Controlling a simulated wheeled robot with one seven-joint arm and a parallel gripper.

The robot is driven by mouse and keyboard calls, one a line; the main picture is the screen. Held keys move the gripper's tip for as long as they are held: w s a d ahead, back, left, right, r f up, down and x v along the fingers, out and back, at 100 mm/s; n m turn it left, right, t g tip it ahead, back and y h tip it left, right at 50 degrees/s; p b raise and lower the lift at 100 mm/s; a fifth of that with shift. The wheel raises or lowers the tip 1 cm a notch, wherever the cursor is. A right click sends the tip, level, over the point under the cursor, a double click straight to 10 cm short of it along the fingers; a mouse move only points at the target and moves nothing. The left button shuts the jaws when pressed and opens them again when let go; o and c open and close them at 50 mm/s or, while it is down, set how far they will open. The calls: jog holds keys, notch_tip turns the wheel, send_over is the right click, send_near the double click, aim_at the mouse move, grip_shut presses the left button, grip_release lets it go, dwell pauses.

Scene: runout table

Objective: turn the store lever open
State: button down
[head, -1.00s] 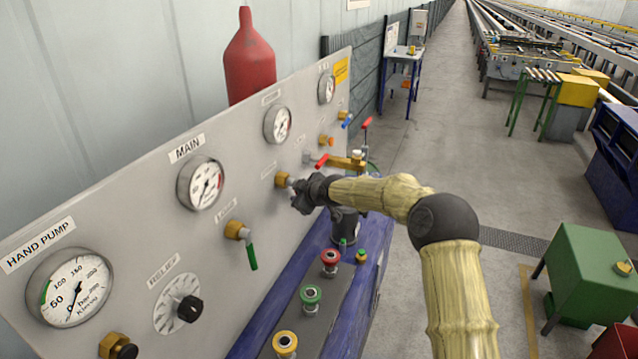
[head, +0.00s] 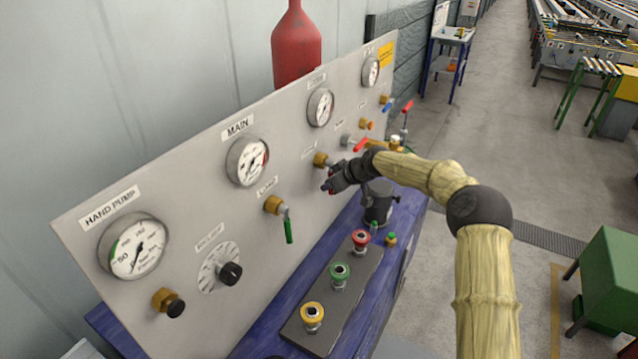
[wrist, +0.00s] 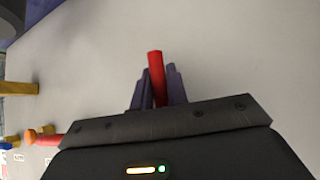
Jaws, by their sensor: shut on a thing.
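The store lever's brass valve body (head: 321,160) sits on the sloping grey panel, below the second gauge from the right. Its red handle (wrist: 156,75) shows in the wrist view between my two dark fingers, with its end sticking out beyond them. My gripper (head: 332,186) is just below and right of the valve body in the head view, close to the panel. It is shut on the red handle. My gripper (wrist: 159,88) hides most of the handle in the head view, so the handle's exact angle is hard to tell.
A green-handled valve (head: 276,207) is to the left, and another red lever (head: 361,145) is to the right, close to my arm. Below stands a black block (head: 320,325) with several coloured couplings on a blue bench (head: 375,318). Gauges (head: 248,161) line the panel.

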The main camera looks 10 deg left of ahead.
jog(key=shift+s+f, duration=0.15)
jog(key=shift+f, duration=0.25)
jog(key=c, duration=1.5)
grip_release()
jog(key=shift+d+r, duration=0.1)
jog(key=shift+o, duration=0.6)
jog(key=shift+r, duration=0.15)
jog(key=b+v, duration=0.5)
jog(key=v, duration=1.2)
jog(key=shift+d, duration=0.15)
